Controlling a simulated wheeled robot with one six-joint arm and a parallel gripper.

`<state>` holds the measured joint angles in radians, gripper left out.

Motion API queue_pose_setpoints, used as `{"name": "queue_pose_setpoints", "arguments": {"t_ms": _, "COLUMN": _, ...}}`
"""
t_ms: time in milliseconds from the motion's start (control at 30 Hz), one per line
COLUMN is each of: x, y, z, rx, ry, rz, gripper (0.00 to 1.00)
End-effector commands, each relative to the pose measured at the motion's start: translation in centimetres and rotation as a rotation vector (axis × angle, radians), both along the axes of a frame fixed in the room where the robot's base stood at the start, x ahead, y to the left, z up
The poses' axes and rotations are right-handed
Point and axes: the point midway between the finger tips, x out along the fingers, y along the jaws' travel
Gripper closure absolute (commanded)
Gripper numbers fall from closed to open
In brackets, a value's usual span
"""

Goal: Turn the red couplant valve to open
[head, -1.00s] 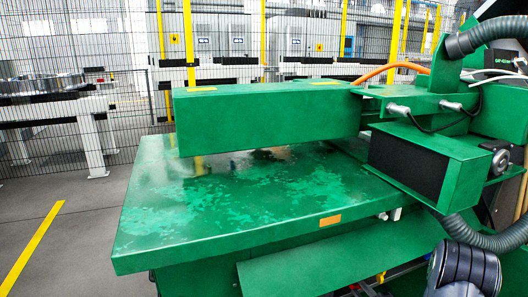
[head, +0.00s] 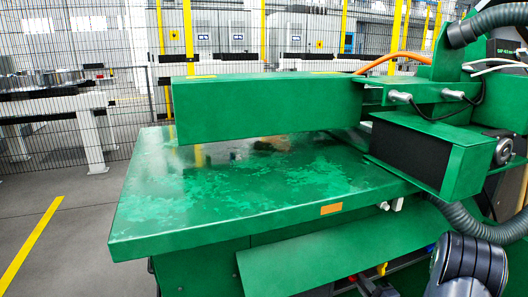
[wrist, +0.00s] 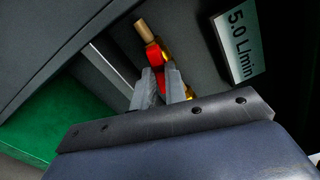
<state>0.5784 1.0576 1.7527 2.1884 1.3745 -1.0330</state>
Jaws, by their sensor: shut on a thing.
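The red couplant valve (wrist: 153,54) shows in the wrist view, with brass-coloured parts beside it and a tan rod-like end above. My gripper (wrist: 162,77) has its two grey fingers on either side of the red handle, shut on it. The fingers hide part of the handle, so its exact angle is hard to tell. In the head view my gripper is out of sight; only a dark part of my arm shows at the lower right.
A label reading "5.0 L/min" (wrist: 239,44) is right of the valve. In the head view a green table (head: 230,215) lies under a green beam (head: 265,108). A dark box-like unit (head: 430,155) and a grey hose (head: 475,223) stand close to my arm.

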Motion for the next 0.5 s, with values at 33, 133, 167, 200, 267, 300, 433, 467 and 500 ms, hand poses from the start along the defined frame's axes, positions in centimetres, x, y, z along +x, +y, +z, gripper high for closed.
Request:
{"name": "queue_pose_setpoints", "arguments": {"t_ms": 33, "x": -0.01, "y": -0.01, "z": -0.3, "rx": -0.018, "ry": -0.006, "rz": 0.0, "gripper": 1.0}}
{"name": "queue_pose_setpoints", "arguments": {"t_ms": 133, "x": -0.02, "y": -0.01, "z": -0.32, "rx": -0.052, "ry": -0.019, "rz": 0.0, "gripper": 1.0}}
{"name": "queue_pose_setpoints", "arguments": {"t_ms": 167, "x": -0.01, "y": -0.01, "z": -0.3, "rx": -0.062, "ry": -0.023, "rz": 0.0, "gripper": 1.0}}
{"name": "queue_pose_setpoints", "arguments": {"t_ms": 200, "x": 0.0, "y": -0.02, "z": -0.28, "rx": -0.074, "ry": -0.028, "rz": 0.0, "gripper": 1.0}}
{"name": "queue_pose_setpoints", "arguments": {"t_ms": 267, "x": -0.01, "y": -0.01, "z": -0.29, "rx": -0.094, "ry": -0.034, "rz": 0.0, "gripper": 1.0}}
{"name": "queue_pose_setpoints", "arguments": {"t_ms": 300, "x": -0.02, "y": -0.01, "z": -0.32, "rx": -0.107, "ry": -0.039, "rz": 0.0, "gripper": 1.0}}
{"name": "queue_pose_setpoints", "arguments": {"t_ms": 433, "x": -0.03, "y": 0.0, "z": -0.33, "rx": -0.149, "ry": -0.053, "rz": -0.001, "gripper": 1.0}}
{"name": "queue_pose_setpoints", "arguments": {"t_ms": 467, "x": -0.03, "y": 0.0, "z": -0.34, "rx": -0.157, "ry": -0.056, "rz": -0.001, "gripper": 1.0}}
{"name": "queue_pose_setpoints", "arguments": {"t_ms": 500, "x": -0.03, "y": -0.01, "z": -0.35, "rx": -0.17, "ry": -0.06, "rz": -0.001, "gripper": 1.0}}
